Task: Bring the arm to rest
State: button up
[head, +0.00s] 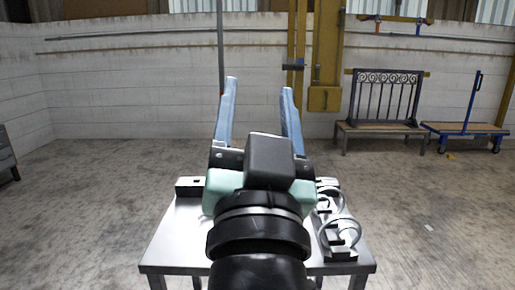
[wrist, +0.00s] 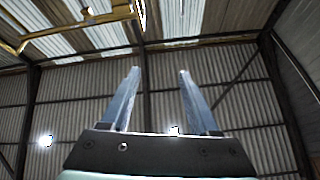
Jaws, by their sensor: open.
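My gripper (head: 259,88) is raised above the table in the head view, with its two blue fingers pointing up and spread apart. It is open and nothing is between the fingers. In the wrist view my gripper (wrist: 158,72) is also open and empty, seen against the corrugated wall and roof. My arm and wrist hide the middle of the metal table (head: 165,246).
A white looped part on a dark-and-light fixture (head: 340,238) stands at the table's right side. A small dark block (head: 188,187) is at its back left. Beyond are a scroll gate panel (head: 386,98) on a bench (head: 380,129) and a blue cart (head: 465,128). The floor between is clear.

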jog(key=s+r+n+t+p, duration=0.1)
jog(key=s+r+n+t, duration=0.25)
jog(key=s+r, duration=0.7)
notch_tip(320, 180, up, 37)
jog(key=w+p, duration=0.2)
jog(key=p, duration=3.5)
jog(key=shift+m+p, duration=0.35)
jog(key=shift+m, duration=0.1)
jog(key=shift+w+a, duration=0.1)
